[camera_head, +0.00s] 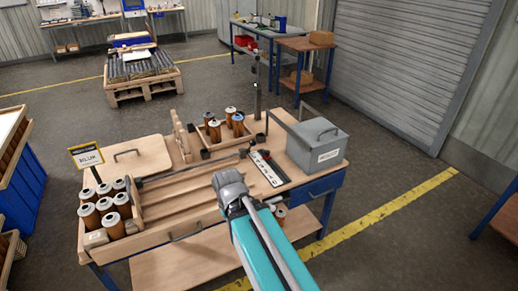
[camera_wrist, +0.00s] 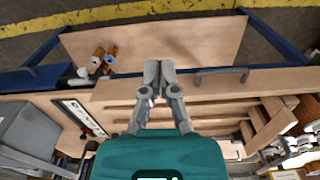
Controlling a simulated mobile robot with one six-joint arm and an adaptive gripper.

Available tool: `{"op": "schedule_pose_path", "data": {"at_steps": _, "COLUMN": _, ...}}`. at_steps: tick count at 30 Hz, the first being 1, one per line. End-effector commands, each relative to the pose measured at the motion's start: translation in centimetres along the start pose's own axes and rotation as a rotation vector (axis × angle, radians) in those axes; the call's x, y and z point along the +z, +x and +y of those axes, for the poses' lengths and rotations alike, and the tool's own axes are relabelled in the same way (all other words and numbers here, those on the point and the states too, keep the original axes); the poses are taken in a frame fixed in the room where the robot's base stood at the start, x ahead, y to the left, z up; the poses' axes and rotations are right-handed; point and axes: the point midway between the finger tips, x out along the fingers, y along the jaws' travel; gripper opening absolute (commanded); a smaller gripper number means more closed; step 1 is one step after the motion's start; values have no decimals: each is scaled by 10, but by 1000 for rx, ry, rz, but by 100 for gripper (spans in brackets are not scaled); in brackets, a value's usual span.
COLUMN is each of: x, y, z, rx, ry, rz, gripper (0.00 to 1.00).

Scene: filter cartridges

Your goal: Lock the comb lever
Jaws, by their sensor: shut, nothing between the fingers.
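My gripper (camera_wrist: 160,72) is shut and empty in the wrist view, its fingertips together above the front edge of the wooden channelled tray (camera_wrist: 205,79). In the head view my arm's grey wrist covers the tray's right part, and the fingertips cannot be made out. The tray (camera_head: 165,213) has long parallel grooves. A thin dark lever-like part (camera_head: 246,150) stands near the tray's back right end; I cannot tell whether it is the comb lever or how it is set.
A white marked strip (camera_head: 266,169) lies right of the tray, near a grey handled box (camera_head: 318,146). Several brown cartridges (camera_head: 107,205) stand at the left end. A wooden box (camera_head: 222,140) at the back holds more. Two cartridges (camera_wrist: 103,60) show on the lower shelf.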

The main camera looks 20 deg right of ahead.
Motion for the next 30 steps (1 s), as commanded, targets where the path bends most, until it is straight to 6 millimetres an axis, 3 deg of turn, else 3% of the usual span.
{"op": "schedule_pose_path", "data": {"at_steps": 8, "x": -1, "y": 1, "z": 0, "rx": -2, "ry": 5, "rz": 2, "gripper": 0}}
{"op": "schedule_pose_path", "data": {"at_steps": 14, "x": -15, "y": 10, "z": 0, "rx": -42, "ry": 83, "rz": 30, "gripper": 0}}
{"op": "schedule_pose_path", "data": {"at_steps": 22, "x": -71, "y": 36, "z": 16, "rx": -227, "ry": 451, "rz": 132, "gripper": 0}}
{"op": "schedule_pose_path", "data": {"at_steps": 30, "x": -149, "y": 55, "z": 59, "rx": -547, "ry": 1009, "rz": 218, "gripper": 0}}
